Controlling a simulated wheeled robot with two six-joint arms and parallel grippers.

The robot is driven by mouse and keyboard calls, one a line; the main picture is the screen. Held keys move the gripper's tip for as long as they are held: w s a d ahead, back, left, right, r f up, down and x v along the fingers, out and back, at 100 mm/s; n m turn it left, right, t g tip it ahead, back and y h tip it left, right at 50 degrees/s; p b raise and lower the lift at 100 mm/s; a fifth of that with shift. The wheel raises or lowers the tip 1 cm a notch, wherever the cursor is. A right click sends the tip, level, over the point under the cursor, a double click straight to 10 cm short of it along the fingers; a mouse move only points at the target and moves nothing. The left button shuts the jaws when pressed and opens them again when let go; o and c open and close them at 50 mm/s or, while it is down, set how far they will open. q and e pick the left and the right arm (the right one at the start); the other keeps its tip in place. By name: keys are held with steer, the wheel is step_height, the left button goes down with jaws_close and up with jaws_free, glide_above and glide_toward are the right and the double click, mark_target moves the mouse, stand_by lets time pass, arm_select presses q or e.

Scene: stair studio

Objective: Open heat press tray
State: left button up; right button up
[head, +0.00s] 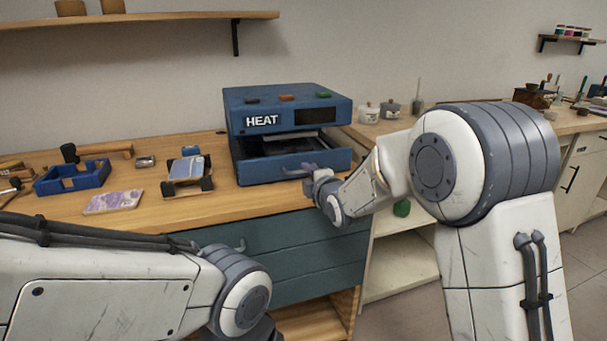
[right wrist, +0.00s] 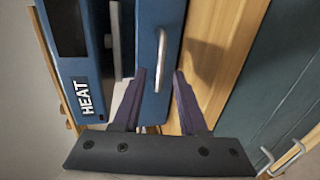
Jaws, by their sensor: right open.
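The blue heat press (head: 240,118), marked HEAT, stands on the wooden counter. Its blue tray (head: 325,160) is at the bottom front, and a dark gap shows between it and the upper housing. In the right wrist view the tray front (right wrist: 150,105) has a grey bar handle (right wrist: 161,60). My right gripper (head: 298,171) is at the tray front. In its wrist view the open purple fingers (right wrist: 159,75) lie one on each side of the handle; whether they touch it I cannot tell. My left arm shows at lower left, its gripper out of view.
Left of the press are a small wheeled cart-like item (head: 187,170), a blue open box (head: 72,178) and a purple-patterned slab (head: 114,202). Teal drawers (head: 310,245) lie below the counter edge. Jars (head: 369,113) stand to the right.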

mark_target(302, 172)
steer(key=shift+x, duration=1.9)
jaws_close()
